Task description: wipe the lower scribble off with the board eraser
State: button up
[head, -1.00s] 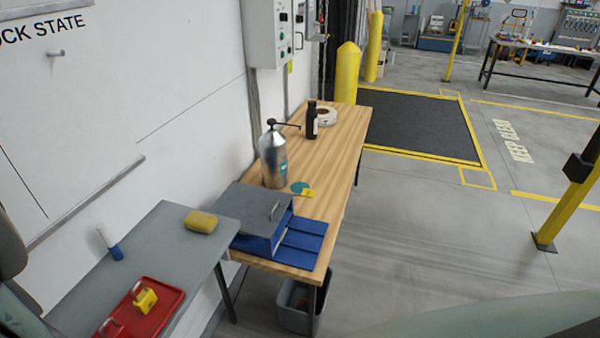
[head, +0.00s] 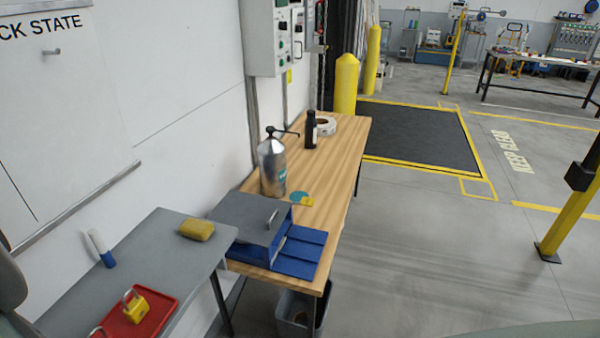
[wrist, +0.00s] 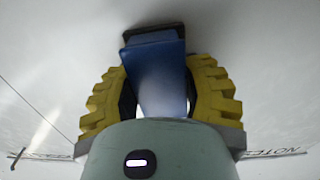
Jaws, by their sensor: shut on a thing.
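In the wrist view my gripper (wrist: 160,92) has its two yellow ribbed fingers closed on the sides of the board eraser (wrist: 158,62), a blue block with a dark pad at its far end. The eraser points at the pale whiteboard surface (wrist: 265,70); I cannot tell whether the pad touches it. The lower scribble is not visible in either view. In the head view only part of the whiteboard (head: 75,110) shows at the left, with lettering ending in "CK STATE". My gripper and the eraser are outside that view.
Open floor lies right.

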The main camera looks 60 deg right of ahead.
jog(key=s+a+b, duration=0.2)
jog(key=s+a, duration=0.1)
jog(key=a, duration=0.7)
jog(key=shift+a, duration=0.3)
dwell(0.5)
jog(key=shift+s+r, duration=0.1)
jog(key=shift+p+v, duration=1.2)
jog(key=shift+v, duration=1.8)
jog(key=p+v, duration=0.2)
jog(key=v, duration=0.1)
